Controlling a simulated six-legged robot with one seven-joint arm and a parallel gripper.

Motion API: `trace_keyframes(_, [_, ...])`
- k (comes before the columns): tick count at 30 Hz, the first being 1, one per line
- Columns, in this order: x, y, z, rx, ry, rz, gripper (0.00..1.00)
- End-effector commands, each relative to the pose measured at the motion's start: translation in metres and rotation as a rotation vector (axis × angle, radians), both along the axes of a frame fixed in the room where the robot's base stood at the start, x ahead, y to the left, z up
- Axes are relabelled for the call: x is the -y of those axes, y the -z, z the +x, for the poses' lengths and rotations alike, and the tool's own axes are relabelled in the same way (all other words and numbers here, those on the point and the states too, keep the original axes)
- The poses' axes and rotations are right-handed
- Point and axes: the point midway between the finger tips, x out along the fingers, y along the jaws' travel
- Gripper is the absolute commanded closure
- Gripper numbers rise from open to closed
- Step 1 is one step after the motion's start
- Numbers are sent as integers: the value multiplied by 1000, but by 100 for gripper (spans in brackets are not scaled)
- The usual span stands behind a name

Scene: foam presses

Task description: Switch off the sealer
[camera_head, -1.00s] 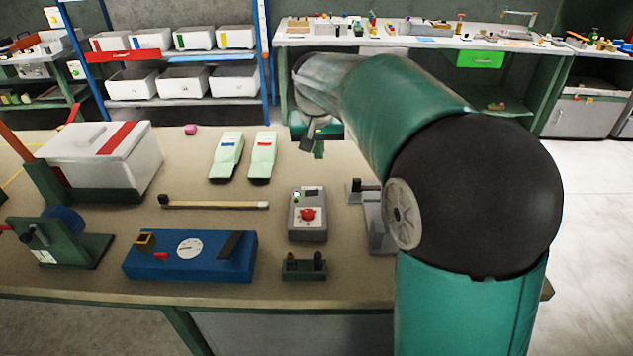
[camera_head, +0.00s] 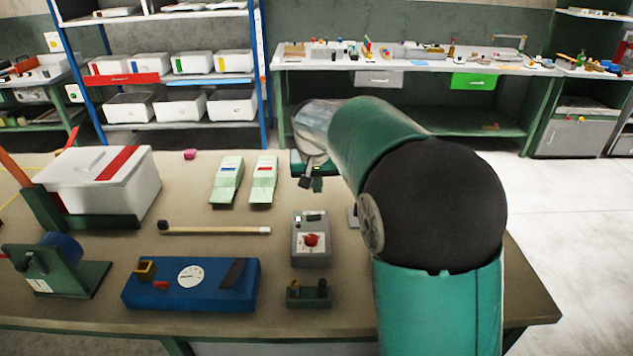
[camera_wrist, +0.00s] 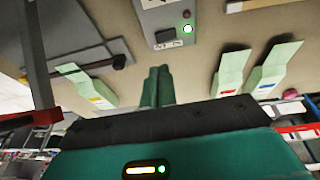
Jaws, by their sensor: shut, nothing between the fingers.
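A grey box (camera_head: 311,246) with a red knob (camera_head: 311,240) stands on the bench; I take it for the sealer's control unit, though no name is readable. Its far end has a lit green lamp (camera_head: 298,218) and a dark switch (camera_head: 315,217). In the wrist view the lamp (camera_wrist: 187,28) glows beside the black switch (camera_wrist: 165,37), with small markings next to it. My gripper (camera_head: 316,185) is shut and empty, beyond the box's far end and apart from it. In the wrist view its green fingers (camera_wrist: 158,86) are together, just short of the switch.
Two pale green units (camera_head: 263,181) stand left of my gripper. A long stick (camera_head: 215,230), a blue device with a dial (camera_head: 191,285) and a small green block (camera_head: 309,293) lie nearer. In the wrist view a grey plate with a lever (camera_wrist: 90,55) is at left, mostly hidden in the head view.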

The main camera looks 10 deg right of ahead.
Motion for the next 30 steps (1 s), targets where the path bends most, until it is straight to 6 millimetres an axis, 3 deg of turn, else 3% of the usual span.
trace_keyframes(9, [5,62,17,-3,1,0,100])
trace_keyframes(15, [9,89,16,-2,1,1,100])
trace_keyframes(30, [11,98,15,1,1,6,100])
